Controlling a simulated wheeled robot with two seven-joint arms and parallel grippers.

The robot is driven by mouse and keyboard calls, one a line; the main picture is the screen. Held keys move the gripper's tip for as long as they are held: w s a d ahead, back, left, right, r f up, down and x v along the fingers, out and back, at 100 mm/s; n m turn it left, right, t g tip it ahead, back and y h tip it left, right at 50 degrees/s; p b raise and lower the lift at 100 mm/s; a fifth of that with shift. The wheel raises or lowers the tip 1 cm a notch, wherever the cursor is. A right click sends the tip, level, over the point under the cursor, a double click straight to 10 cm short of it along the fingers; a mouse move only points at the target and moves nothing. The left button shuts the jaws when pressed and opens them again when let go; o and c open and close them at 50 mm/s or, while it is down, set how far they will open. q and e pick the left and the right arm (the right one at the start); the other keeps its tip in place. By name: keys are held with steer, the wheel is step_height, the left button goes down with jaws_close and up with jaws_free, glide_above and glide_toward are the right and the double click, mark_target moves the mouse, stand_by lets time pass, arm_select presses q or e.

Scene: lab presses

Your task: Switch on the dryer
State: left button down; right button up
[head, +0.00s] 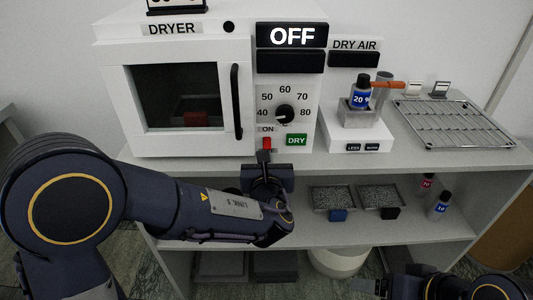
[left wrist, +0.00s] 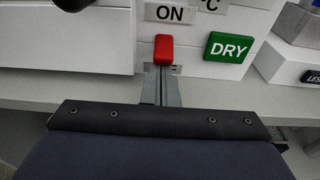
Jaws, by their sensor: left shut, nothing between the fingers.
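The white dryer (head: 190,80) stands on the upper shelf, with its door shut and its display (head: 292,36) reading OFF. On its front panel a red switch (head: 267,143) sits below the ON label; the switch also shows in the left wrist view (left wrist: 164,48). A green DRY button (head: 296,140) is to its right. My left gripper (head: 264,156) is shut and empty, with its fingertips just below the red switch. In the left wrist view the fingertips (left wrist: 161,74) overlap the switch's lower end; I cannot tell whether they touch. My right gripper (head: 372,287) is at the bottom right, partly cut off.
A temperature dial (head: 285,113) is above the switch. A scale (head: 362,130) with a blue-labelled bottle (head: 360,98) and a wire rack (head: 455,122) stand to the right. Two trays of granules (head: 333,197) and small bottles (head: 440,203) are on the lower shelf.

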mark_target(266, 146)
arm_select(q)
steer(key=r+g+p, duration=0.3)
steer(key=g+p, duration=0.1)
steer(key=p, duration=0.6)
steer(key=shift+s+r, duration=0.2)
steer(key=shift+f+g+p, duration=0.25)
steer(key=shift+g+p, duration=0.05)
steer(key=shift+p, duration=0.3)
steer(key=shift+f+b, duration=0.35)
steer(key=shift+b, duration=0.1)
steer(key=shift+r, duration=0.2)
